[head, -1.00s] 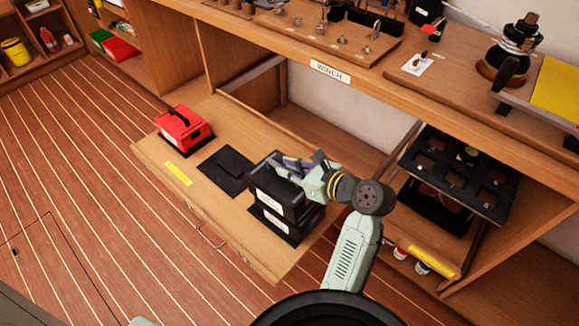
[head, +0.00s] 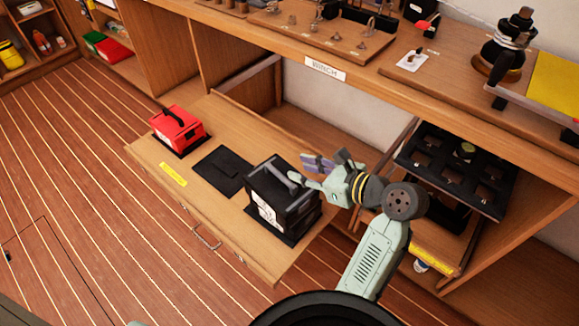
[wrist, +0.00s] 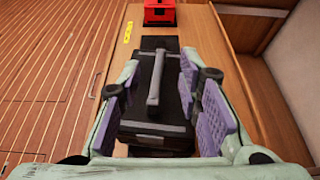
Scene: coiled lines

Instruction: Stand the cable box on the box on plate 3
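A black cable box (head: 283,182) with a grey top handle stands upright at the right end of the pulled-out drawer. It appears to rest on another black box, but the seam between them is hard to make out. Plate 3 (head: 290,238) shows as a dark edge beneath. In the wrist view the cable box (wrist: 158,118) lies ahead, its handle running away from me. My gripper (head: 320,168) is open and empty, just above and right of the handle. In the wrist view its purple-padded fingers (wrist: 160,72) are spread either side of the handle, apart from it.
A red box (head: 179,128) stands on the left plate of the drawer. The middle plate (head: 221,170) is bare. A black rack (head: 462,165) sits in the right bay. The counter edge (head: 350,88) overhangs behind the drawer.

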